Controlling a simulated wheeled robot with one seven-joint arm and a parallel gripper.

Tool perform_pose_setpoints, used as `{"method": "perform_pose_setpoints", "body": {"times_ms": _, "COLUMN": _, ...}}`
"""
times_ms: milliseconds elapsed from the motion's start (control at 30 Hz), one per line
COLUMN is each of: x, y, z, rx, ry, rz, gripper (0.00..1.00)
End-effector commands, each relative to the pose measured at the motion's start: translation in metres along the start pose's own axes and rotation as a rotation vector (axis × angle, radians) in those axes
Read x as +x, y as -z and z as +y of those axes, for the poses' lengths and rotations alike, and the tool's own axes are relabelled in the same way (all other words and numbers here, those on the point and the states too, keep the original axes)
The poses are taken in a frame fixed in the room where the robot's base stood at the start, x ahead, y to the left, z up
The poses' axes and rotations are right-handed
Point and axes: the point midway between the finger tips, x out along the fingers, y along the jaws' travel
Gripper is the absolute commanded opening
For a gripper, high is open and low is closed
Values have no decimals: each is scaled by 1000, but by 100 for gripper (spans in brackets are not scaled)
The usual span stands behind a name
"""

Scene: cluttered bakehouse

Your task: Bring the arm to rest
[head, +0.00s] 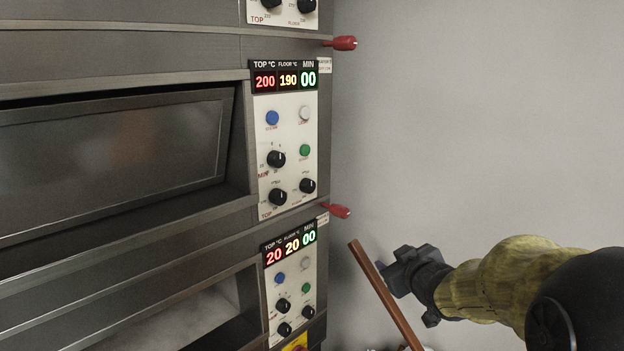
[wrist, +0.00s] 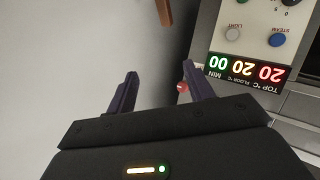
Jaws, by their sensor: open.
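My gripper (wrist: 157,92) is open and empty in the wrist view, its two dark fingers apart with grey wall between and beyond them. In the head view my gripper (head: 388,275) is at the lower right, at the end of my yellowish-sleeved arm. It is to the right of the lower oven control panel (head: 291,285) and close to a brown wooden bar (head: 385,295). I cannot tell whether it touches the bar. The lower panel also shows upside down at the upper right of the wrist view (wrist: 252,45), reading 20, 20 and 00.
A steel deck oven (head: 150,215) fills the left side. Its middle panel (head: 285,150) reads 200, 190 and 00. Red-tipped handles (head: 342,43) stick out from its right edge, one near my gripper's height (head: 338,211). Bare grey wall (head: 480,120) lies at the right.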

Motion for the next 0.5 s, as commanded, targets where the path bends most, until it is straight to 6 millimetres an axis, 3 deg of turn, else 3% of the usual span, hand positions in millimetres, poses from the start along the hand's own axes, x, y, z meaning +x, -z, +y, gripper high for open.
{"method": "perform_pose_setpoints", "body": {"times_ms": 167, "x": -32, "y": -62, "z": -33, "rx": 175, "ry": -8, "rz": -332, "gripper": 52}}
{"method": "perform_pose_setpoints", "body": {"times_ms": 300, "x": -74, "y": -111, "z": -71, "rx": 311, "ry": 19, "rz": -606, "gripper": 52}}
{"method": "perform_pose_setpoints", "body": {"times_ms": 500, "x": -139, "y": -153, "z": -125, "rx": 464, "ry": 89, "rz": -920, "gripper": 52}}
